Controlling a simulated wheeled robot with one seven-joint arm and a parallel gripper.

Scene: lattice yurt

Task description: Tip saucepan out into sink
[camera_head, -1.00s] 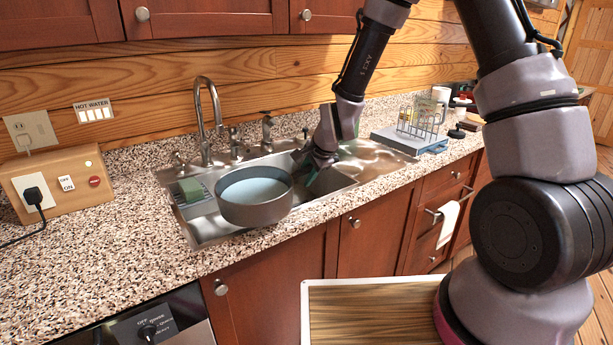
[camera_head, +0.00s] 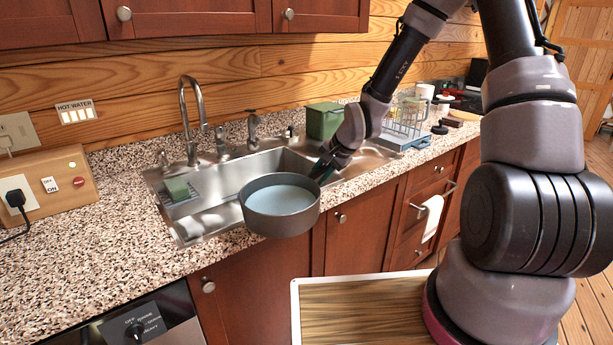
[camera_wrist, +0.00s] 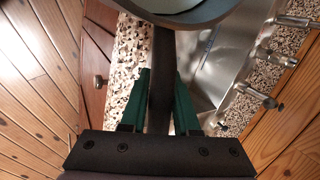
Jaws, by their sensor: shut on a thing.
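The grey saucepan (camera_head: 281,217) hangs in the air over the front edge of the sink, upright, with pale bluish liquid in it. Its near side reaches out past the counter edge, in front of the cabinet doors. The steel sink (camera_head: 226,176) is set in the counter behind and to the left of the pan. My gripper (camera_head: 325,168) is to the right of the pan, shut on its handle. In the wrist view the dark handle (camera_wrist: 162,75) runs between the green fingers of my gripper (camera_wrist: 162,100), and part of the pan's rim (camera_wrist: 180,16) shows at the top.
A tall faucet (camera_head: 190,120) stands behind the sink. A green sponge (camera_head: 177,189) lies on a rack at the sink's left. A green bin (camera_head: 324,120) and a dish rack (camera_head: 405,125) stand at the back right. The left counter is mostly clear.

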